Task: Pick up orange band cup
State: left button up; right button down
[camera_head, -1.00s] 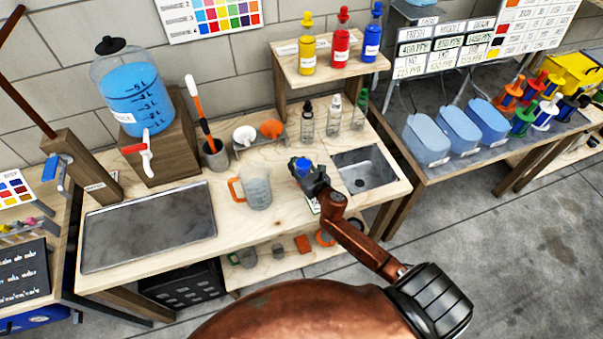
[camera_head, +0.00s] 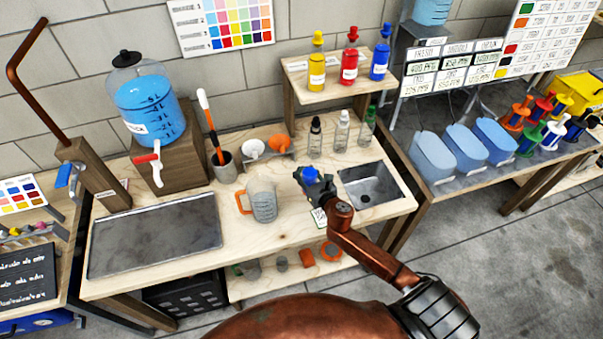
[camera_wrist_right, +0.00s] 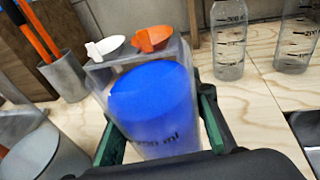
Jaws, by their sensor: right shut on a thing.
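My right gripper (camera_head: 314,182) is shut on a clear cup of blue liquid (camera_wrist_right: 152,95), with a green finger on each side in the right wrist view. The cup stands between the jug and the sink; whether it touches the bench is unclear. Its marking ends in "ml", and I see no orange band on it. A clear jug (camera_head: 263,200) with an orange handle stands left of the gripper. My left gripper is out of view.
A white funnel (camera_wrist_right: 105,48) and an orange funnel (camera_wrist_right: 150,40) sit in a holder behind the cup. Clear bottles (camera_head: 342,132) stand behind the gripper. The sink (camera_head: 372,185) is to the right. A metal tray (camera_head: 155,237) covers the bench's left part.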

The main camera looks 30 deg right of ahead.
jog(key=s+r, duration=0.1)
jog(key=s+a+r+p, duration=0.1)
jog(key=r, duration=0.1)
jog(key=s+a+r+p, duration=0.1)
jog(key=s+r, duration=0.1)
jog(key=shift+r, duration=0.1)
jog(key=p, duration=0.1)
send_near(303, 170)
jog(key=shift+w+a+r, duration=0.2)
jog(key=shift+a+r, duration=0.15)
jog(key=shift+a, duration=0.25)
jog(key=shift+w+a+r, duration=0.2)
jog(key=shift+a+r, duration=0.15)
jog(key=shift+a, duration=0.25)
jog(key=shift+w+a+r, duration=0.2)
jog(key=shift+a+r, duration=0.15)
jog(key=shift+a, duration=0.25)
jog(key=shift+s, duration=0.1)
